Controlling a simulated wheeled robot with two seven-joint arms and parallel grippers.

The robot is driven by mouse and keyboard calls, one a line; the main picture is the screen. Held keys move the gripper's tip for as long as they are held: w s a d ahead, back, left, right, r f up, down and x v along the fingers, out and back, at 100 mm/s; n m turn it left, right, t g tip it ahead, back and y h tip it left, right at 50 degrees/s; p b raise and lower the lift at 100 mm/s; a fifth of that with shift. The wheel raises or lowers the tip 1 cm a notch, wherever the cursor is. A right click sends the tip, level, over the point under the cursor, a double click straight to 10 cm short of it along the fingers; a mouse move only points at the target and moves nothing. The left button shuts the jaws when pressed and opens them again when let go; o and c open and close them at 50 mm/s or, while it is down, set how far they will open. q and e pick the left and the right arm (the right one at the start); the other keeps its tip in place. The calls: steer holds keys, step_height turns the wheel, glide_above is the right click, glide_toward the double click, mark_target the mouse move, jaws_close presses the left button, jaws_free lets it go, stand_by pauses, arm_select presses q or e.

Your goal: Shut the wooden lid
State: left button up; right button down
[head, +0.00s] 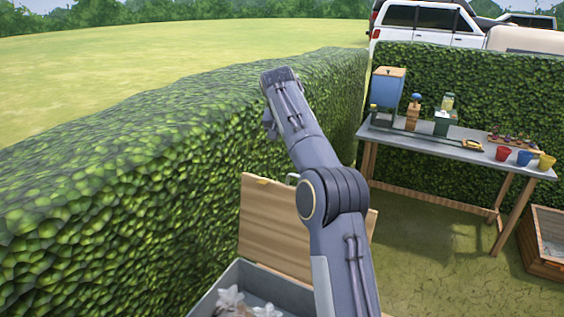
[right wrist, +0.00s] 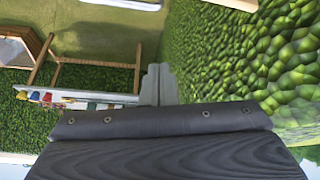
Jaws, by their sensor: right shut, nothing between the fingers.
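The wooden lid (head: 262,222) stands open, near upright, at the back of a grey box (head: 238,277) in the head view. A small metal handle (head: 291,177) shows near its top edge. My right arm crosses in front of the lid and hides part of it. My right gripper (head: 269,124) is small in the head view, above the lid and in front of the hedge. It also shows in the right wrist view (right wrist: 158,85), where its fingers are together and empty. I cannot tell its exact distance from the lid. My left gripper is not in view.
A tall hedge (head: 110,190) runs close along the left, behind the lid. A grey table (head: 420,140) with bottles and coloured pots stands at the back right. A wooden crate (head: 545,272) is at the right edge. The grass between is clear.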

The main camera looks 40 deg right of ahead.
steer(key=x, duration=1)
steer(key=shift+s+a+f, duration=0.15)
steer(key=shift+s+a, duration=0.5)
steer(key=shift+a, duration=0.05)
steer(key=shift+s+a+f, duration=0.15)
steer(key=shift+s+a, duration=0.5)
steer(key=shift+a, duration=0.1)
